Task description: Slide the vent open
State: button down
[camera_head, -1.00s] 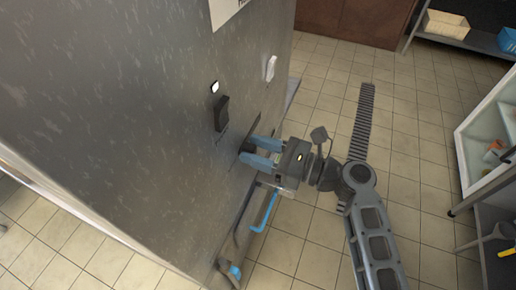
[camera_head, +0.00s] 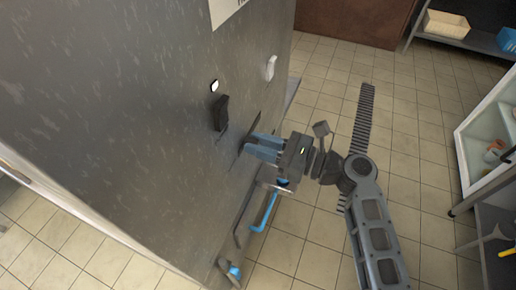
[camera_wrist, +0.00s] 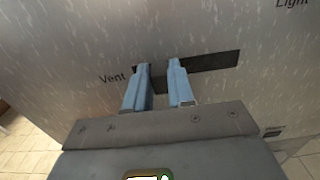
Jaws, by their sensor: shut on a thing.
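The vent is a dark, narrow slot (camera_wrist: 215,63) in the grey steel panel, with the printed word "Vent" at its left in the wrist view. It also shows in the head view as a dark slot (camera_head: 251,126). My gripper (camera_wrist: 160,68), with blue fingers, is at the left part of the slot, near the label. It also shows in the head view (camera_head: 246,145), reaching to the panel from the right. It is shut on the vent slider, which is mostly hidden between and behind the fingers.
A black switch (camera_head: 221,112), a small lit white indicator (camera_head: 214,87) and a white fitting (camera_head: 270,68) are on the same panel. Blue-handled pipework (camera_head: 264,212) sits low, below my gripper. A shelf unit (camera_head: 490,120) stands at the right. Tiled floor between is open.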

aim_at(258, 116)
jog(key=w, duration=0.2)
jog(key=w+d+b, duration=0.1)
jog(key=w, duration=0.1)
jog(key=w+d, duration=0.1)
jog(key=w, duration=0.1)
jog(key=shift+w+d+f, duration=0.1)
jog(key=shift+w+d, duration=0.1)
jog(key=shift+w, duration=0.05)
jog(key=shift+w+d+b, duration=0.2)
jog(key=shift+w+b, duration=0.1)
jog(key=shift+w, duration=0.2)
jog(key=c, duration=1)
grip_release()
jog(key=shift+o, duration=0.2)
jog(key=shift+d, duration=0.1)
jog(key=v, duration=0.7)
jog(key=shift+s+d, duration=0.15)
jog(key=shift+d, duration=0.1)
